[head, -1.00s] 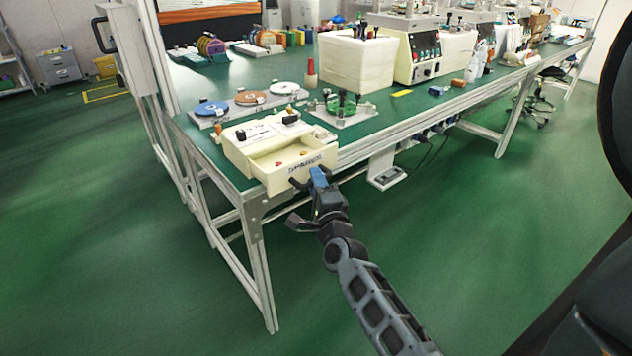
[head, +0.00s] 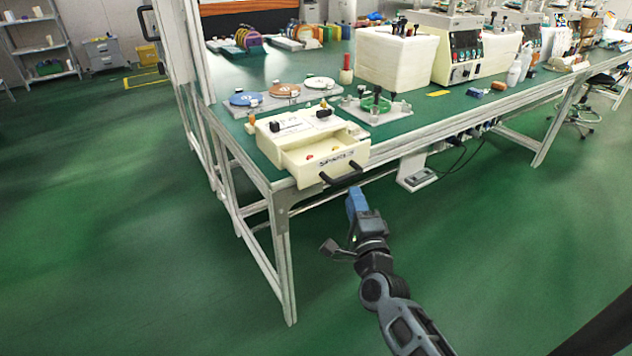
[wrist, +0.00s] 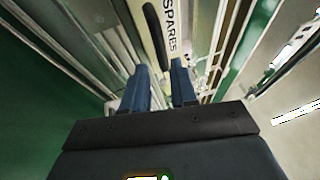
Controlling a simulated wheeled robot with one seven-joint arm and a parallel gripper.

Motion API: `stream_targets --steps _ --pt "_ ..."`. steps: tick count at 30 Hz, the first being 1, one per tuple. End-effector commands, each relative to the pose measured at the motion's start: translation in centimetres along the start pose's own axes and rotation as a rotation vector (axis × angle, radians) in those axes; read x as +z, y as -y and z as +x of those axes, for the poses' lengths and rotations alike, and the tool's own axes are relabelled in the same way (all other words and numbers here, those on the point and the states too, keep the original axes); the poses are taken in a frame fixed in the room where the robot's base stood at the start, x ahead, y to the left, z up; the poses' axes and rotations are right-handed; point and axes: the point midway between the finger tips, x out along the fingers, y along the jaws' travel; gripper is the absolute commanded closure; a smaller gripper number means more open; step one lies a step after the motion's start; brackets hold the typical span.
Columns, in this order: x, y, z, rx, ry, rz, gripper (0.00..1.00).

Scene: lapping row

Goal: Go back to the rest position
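My gripper (head: 356,206) hangs in front of the bench, lower than the cream drawer's front and apart from its dark handle (head: 343,175). In the wrist view its two blue fingers (wrist: 161,88) stand apart with nothing between them. The drawer (head: 322,168) of the cream box (head: 296,128) is pulled out, with a few small red and yellowish things inside. The drawer front marked SPARES (wrist: 170,38) also shows in the wrist view, beyond the fingertips.
The green-topped bench (head: 415,115) runs back to the right. Coloured discs (head: 284,91), a fixture with a green ring (head: 376,105) and a white block (head: 396,62) stand on it. A small pedal-like box (head: 417,180) hangs under the edge. The green floor (head: 500,270) in front is clear.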

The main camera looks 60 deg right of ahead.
Motion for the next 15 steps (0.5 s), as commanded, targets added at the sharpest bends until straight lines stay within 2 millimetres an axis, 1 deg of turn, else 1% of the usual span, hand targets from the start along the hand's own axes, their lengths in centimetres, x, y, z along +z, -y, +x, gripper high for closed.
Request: stream_targets --steps 7,9,11,14,15 --pt "0.0 0.0 0.0 0.001 0.001 -0.001 0.73" --pt "0.4 0.0 -0.5 0.006 0.012 -0.016 0.73" --pt "1.1 0.1 -1.6 0.016 0.036 -0.05 0.73" --pt "2.9 0.6 -4.7 0.039 0.111 -0.158 0.73" --pt "3.8 0.9 -6.4 0.049 0.154 -0.219 0.73"
